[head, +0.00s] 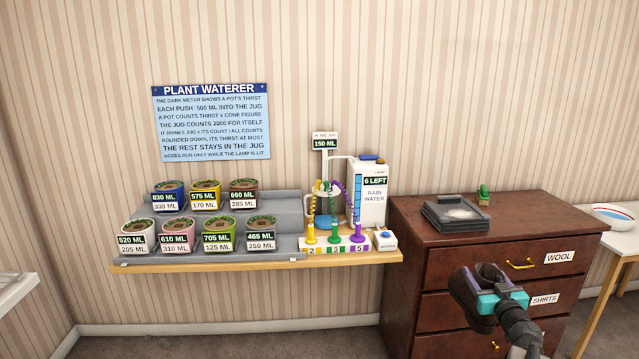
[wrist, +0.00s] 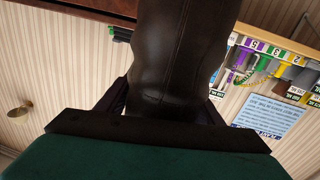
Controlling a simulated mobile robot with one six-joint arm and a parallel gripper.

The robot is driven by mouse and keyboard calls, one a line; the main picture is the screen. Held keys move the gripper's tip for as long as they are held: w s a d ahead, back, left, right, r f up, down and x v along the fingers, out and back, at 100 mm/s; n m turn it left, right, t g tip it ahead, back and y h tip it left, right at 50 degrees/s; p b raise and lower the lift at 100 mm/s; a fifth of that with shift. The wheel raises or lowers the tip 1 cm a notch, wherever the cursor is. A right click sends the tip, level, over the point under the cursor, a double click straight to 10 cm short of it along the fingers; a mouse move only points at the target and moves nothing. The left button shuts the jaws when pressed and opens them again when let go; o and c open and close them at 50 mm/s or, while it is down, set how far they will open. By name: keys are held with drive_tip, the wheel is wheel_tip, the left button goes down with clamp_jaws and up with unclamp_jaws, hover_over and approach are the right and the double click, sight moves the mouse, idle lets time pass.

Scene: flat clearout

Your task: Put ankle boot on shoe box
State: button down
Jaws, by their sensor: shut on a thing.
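A dark brown ankle boot (head: 464,290) is held in front of the dresser at the lower right of the head view. My gripper (head: 489,290), with teal parts, is shut on the boot. In the wrist view the boot (wrist: 175,60) fills the upper middle, between the dark fingers of my gripper (wrist: 165,100). The boot is off any surface. I see no shoe box in either view.
A brown dresser (head: 480,227) with drawers labelled WOOL and SHIRTS bears a dark grey tray (head: 437,222) and a small green object (head: 484,192). Left is a wall shelf (head: 200,262) with several pots and a plant waterer. A white table (head: 622,240) with a bowl (head: 614,215) stands right.

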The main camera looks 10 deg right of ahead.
drive_tip(key=w+a+f+n+y, duration=0.1)
drive_tip(key=a+f+n+y, duration=0.15)
drive_tip(key=a, duration=0.65)
drive_tip(key=a+f+n+g+y, duration=0.15)
drive_tip(key=a+y, duration=0.25)
drive_tip(key=a, duration=0.5)
drive_tip(key=w+a+f+n+y, duration=0.1)
drive_tip(key=a+f+n+y, duration=0.2)
drive_tip(key=a, duration=0.6)
drive_tip(key=s+a+r+n+g+y, duration=0.3)
drive_tip(key=s+a+n+g+y, duration=0.2)
drive_tip(key=a, duration=0.8)
drive_tip(key=shift+s+g+y+p, duration=0.35)
drive_tip(key=shift+s+y, duration=1)
drive_tip(key=shift+s, duration=0.75)
